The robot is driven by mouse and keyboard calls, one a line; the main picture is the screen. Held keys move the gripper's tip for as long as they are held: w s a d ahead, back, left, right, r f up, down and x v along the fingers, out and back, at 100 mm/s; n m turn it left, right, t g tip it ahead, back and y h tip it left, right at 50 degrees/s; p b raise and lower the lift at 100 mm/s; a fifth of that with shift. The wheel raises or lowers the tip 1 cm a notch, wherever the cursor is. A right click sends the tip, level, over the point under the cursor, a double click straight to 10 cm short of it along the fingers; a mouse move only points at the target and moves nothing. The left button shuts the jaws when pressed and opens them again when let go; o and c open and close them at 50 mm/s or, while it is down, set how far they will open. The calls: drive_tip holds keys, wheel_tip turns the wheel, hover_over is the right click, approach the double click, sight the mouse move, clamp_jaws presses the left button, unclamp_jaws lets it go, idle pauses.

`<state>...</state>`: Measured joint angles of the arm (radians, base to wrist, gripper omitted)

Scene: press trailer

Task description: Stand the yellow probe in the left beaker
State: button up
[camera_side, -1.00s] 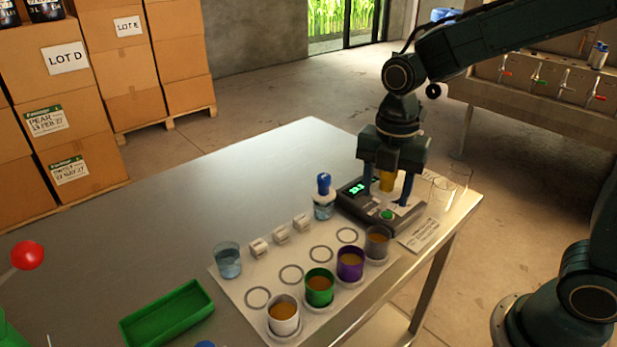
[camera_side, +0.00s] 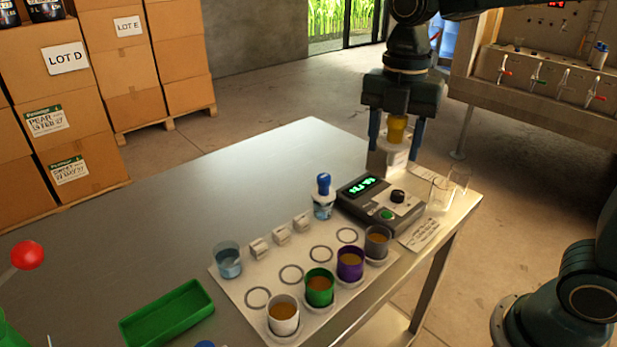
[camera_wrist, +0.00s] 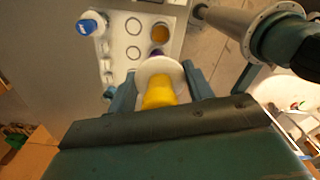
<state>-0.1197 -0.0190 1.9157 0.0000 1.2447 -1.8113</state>
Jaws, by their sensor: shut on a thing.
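The left beaker (camera_side: 228,261) is clear glass with pale liquid and stands on the mat's left corner, well away from my gripper. Another beaker (camera_side: 323,209) holds a blue-topped probe (camera_side: 323,184).
The meter (camera_side: 380,204) with a lit green display stands near the right edge. Several cups, white (camera_side: 284,318), green (camera_side: 319,290), purple (camera_side: 350,265) and grey (camera_side: 377,242), line the mat's front. Empty glasses (camera_side: 441,193) stand at right. A green tray (camera_side: 167,314) lies at front left.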

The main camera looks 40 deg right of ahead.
drive_tip(key=shift+w, duration=0.1)
drive_tip(key=w+a+f+n, duration=0.2)
drive_tip(key=w+a+f, duration=0.2)
drive_tip(key=w+a, duration=0.6)
drive_tip(key=n, duration=0.3)
approach(225, 247)
drive_tip(key=shift+s+a+f, duration=0.2)
drive_tip(key=shift+s+f, duration=0.05)
drive_tip(key=shift+s, duration=0.2)
drive_tip(key=shift+s+a+f, duration=0.15)
drive_tip(key=shift+s+f, duration=0.05)
drive_tip(key=shift+s, duration=0.25)
drive_tip(key=shift+f, duration=0.15)
drive_tip(key=shift+f, duration=2.75)
drive_tip(key=shift+f, duration=0.65)
drive_tip(key=o, duration=0.8)
